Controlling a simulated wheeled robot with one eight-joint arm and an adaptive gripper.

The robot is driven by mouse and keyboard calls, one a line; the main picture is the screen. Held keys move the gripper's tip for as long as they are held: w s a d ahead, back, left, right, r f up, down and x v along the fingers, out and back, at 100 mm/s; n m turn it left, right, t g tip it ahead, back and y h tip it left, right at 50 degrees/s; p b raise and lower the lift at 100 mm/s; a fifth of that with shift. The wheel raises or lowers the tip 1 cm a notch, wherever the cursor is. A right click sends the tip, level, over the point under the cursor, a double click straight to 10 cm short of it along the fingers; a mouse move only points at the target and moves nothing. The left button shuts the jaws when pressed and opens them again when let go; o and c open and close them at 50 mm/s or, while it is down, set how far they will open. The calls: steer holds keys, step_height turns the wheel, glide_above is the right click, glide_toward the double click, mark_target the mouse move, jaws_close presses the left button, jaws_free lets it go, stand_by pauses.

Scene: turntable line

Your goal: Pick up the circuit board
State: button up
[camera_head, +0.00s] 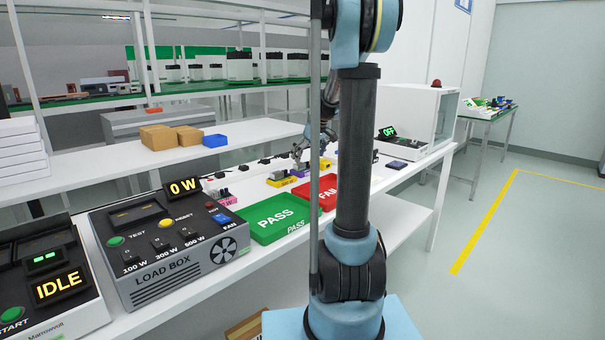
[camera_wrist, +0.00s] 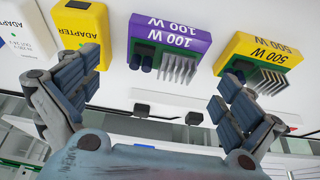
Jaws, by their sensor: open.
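My gripper (camera_wrist: 160,85) is open, with its two fingers spread wide and nothing between them. In the head view my gripper (camera_head: 300,155) hangs low over the white bench, small and partly hidden by my arm. In the wrist view a purple 100 W module (camera_wrist: 165,45) with a green board-like base and metal fins lies beyond the fingertips, near the middle. A yellow 500 W module (camera_wrist: 262,60) of the same build is at the right, beyond the right finger. I cannot tell which item is the circuit board.
A yellow adapter (camera_wrist: 80,25) and a white adapter (camera_wrist: 22,30) lie at the left. A green PASS tray (camera_head: 270,235), a red FAIL tray (camera_head: 328,178) and a load box (camera_head: 150,275) stand on the bench. A green side table (camera_head: 490,114) with mixed items is far right.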

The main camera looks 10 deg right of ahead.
mark_target(304, 164)
steer(key=x, duration=0.4)
steer(key=shift+w+a+f, duration=0.1)
steer(key=shift+a+f, duration=0.2)
steer(key=shift+f, duration=0.05)
steer(key=c, duration=1.1)
